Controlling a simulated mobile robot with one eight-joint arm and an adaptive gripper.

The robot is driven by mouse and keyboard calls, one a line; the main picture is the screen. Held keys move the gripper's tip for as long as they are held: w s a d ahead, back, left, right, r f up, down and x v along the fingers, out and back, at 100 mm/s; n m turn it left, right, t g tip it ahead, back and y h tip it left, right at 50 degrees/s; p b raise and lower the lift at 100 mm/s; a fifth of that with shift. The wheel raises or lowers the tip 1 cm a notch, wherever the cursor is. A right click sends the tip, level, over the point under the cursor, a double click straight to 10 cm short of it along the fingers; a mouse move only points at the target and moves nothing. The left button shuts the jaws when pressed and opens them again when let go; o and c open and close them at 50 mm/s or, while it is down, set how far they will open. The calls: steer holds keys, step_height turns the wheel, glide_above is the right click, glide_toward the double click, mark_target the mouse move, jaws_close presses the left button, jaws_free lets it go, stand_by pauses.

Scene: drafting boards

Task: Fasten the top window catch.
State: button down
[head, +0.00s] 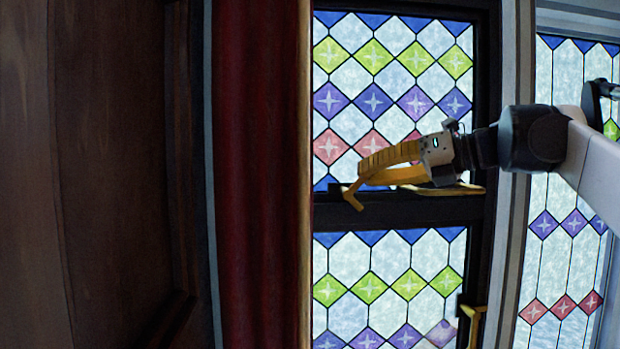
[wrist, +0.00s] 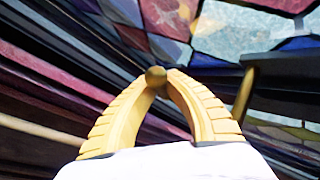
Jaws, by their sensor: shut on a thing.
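The top window catch is brass. Its round knob (wrist: 156,76) sits between the two yellow fingertips in the wrist view. My gripper (head: 363,179) is shut on this knob. In the head view the fingers point left across the dark bar between two stained-glass panes and cover much of the catch. A short brass piece (head: 352,199) shows just past the fingertips, and a brass strip (head: 462,188) lies along the bar under the wrist. A brass post (wrist: 243,97) stands to the right of the fingers in the wrist view. I cannot tell whether the catch is engaged.
A second brass catch (head: 473,322) is on the dark frame at the lower right. A dark red curtain (head: 256,170) hangs left of the window, beside dark wood panelling (head: 105,170). Another leaded window (head: 560,240) is on the right, partly behind my arm.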

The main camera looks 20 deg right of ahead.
steer(key=c, duration=1.4)
jaws_free()
steer(key=shift+w+a, duration=0.1)
steer(key=shift+c, duration=0.2)
steer(key=v, duration=1.2)
steer(key=shift+f, duration=0.1)
